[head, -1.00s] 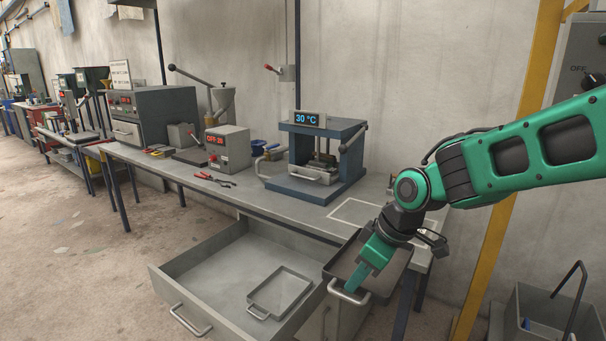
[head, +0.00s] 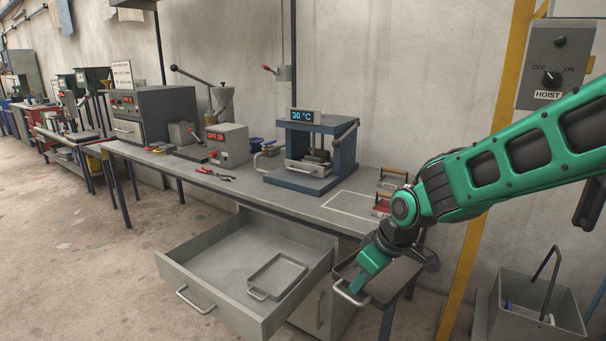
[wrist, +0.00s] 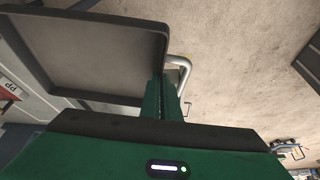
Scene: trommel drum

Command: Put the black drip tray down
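The black drip tray (head: 398,285) is held out in front of the right end of the bench, beside the open drawer. It looks roughly level. My gripper (head: 357,283) is shut on the tray's grey handle (head: 350,296) at its near left side. In the wrist view the tray (wrist: 95,50) fills the upper left, and the green fingers (wrist: 162,98) close at its edge by the handle (wrist: 181,70). My wrist hides part of the tray in the head view.
The bench (head: 280,205) carries a press (head: 312,155) with a "30 °C" display and a white outlined patch (head: 352,204). The open drawer (head: 215,265) holds a grey tray (head: 278,277). A grey bin (head: 535,315) stands at right.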

